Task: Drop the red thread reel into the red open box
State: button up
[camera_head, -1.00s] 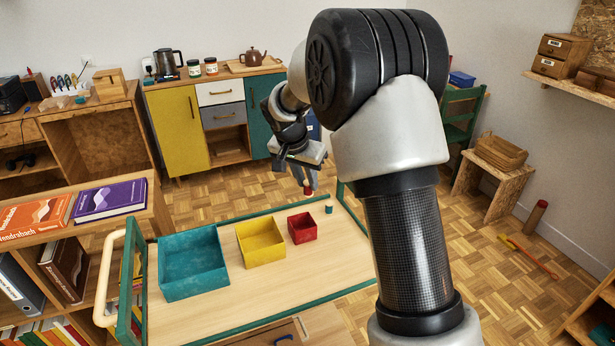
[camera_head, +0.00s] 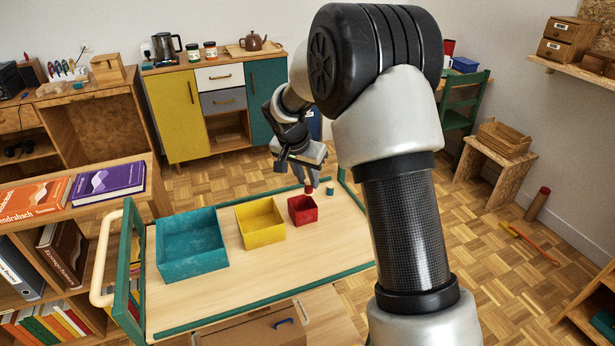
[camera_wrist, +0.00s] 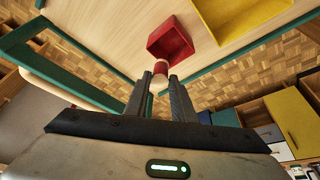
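The red thread reel (camera_wrist: 161,74) is held between the two fingertips of my gripper (camera_wrist: 162,80) in the wrist view. In the head view the reel (camera_head: 308,188) shows at the tips of my gripper (camera_head: 310,183). The red open box (camera_head: 302,209) stands on the trolley top, the smallest in a row of boxes. The reel appears just behind the box's far rim. In the wrist view the reel overlaps the near edge of the red box (camera_wrist: 172,42); its exact height above the trolley is unclear. The box looks empty.
A yellow box (camera_head: 260,222) and a larger teal box (camera_head: 192,244) stand left of the red box on the trolley (camera_head: 260,277). A small teal reel (camera_head: 330,190) stands on the trolley at the right. A green rail edges the trolley top.

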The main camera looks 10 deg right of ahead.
jog(key=o, duration=0.4)
jog(key=shift+r, duration=0.1)
jog(key=p+v, duration=0.2)
jog(key=v, duration=1.5)
jog(key=shift+s, duration=0.15)
jog(key=shift+r, duration=0.1)
